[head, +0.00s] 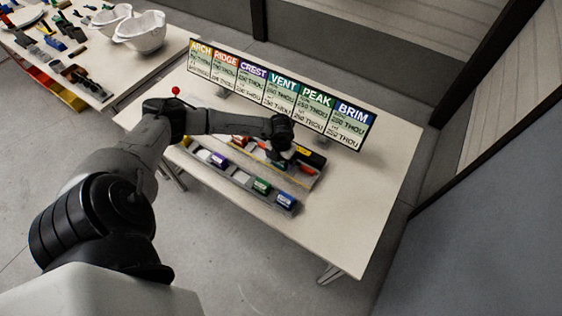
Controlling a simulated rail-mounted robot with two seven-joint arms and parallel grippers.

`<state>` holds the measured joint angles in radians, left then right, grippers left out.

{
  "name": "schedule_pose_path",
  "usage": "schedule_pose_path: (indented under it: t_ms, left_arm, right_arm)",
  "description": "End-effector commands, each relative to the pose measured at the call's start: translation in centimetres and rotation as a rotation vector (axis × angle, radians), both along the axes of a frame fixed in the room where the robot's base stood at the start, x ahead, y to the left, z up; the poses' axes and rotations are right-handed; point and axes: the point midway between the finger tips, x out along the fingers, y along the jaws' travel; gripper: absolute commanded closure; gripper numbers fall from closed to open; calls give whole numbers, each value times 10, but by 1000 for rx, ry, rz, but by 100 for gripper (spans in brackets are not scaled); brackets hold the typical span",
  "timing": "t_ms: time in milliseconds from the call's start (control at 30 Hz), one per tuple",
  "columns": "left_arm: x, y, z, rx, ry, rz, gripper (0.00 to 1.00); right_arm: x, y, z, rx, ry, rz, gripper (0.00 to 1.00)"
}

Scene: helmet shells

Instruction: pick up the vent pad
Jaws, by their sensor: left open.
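A sign board (280,90) along the table's back edge carries ARCH, RIDGE, CREST, VENT, PEAK and BRIM panels; the VENT panel (281,90) is teal. In front of it, a grey rack (240,177) holds small coloured pads, including a purple pad (219,160), a green pad (262,186) and a blue pad (285,200). No clearly teal pad shows, so I cannot tell which is the vent pad. My left gripper (281,156) is open, pointing down over the tray behind the rack; its fingertips are small and dark. My right gripper is not in view.
A tray (312,181) with red and dark items lies under my left gripper. A second table at upper left holds white helmet shells (140,32) and many small parts. The near and right parts of the white table (370,190) are clear.

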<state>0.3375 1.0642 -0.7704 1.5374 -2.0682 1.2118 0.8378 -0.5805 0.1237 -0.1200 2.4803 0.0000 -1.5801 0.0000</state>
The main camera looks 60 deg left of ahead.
Motion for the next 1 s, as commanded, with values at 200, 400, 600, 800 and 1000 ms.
schedule_pose_path:
  t_ms: [200, 400, 600, 800, 1000]
  left_arm:
    - [0, 0, 0, 0, 0, 0, 18]
    - [0, 0, 0, -1, 0, 0, 37]
    - [0, 0, 0, 0, 0, 0, 56]
    - [0, 0, 1, -1, 0, 1, 66]
    - [0, 0, 3, 0, -1, 1, 66]
  right_arm:
    - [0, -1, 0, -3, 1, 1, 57]
    - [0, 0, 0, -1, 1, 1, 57]
    - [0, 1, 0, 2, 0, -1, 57]
    - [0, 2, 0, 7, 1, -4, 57]
    - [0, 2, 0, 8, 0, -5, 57]
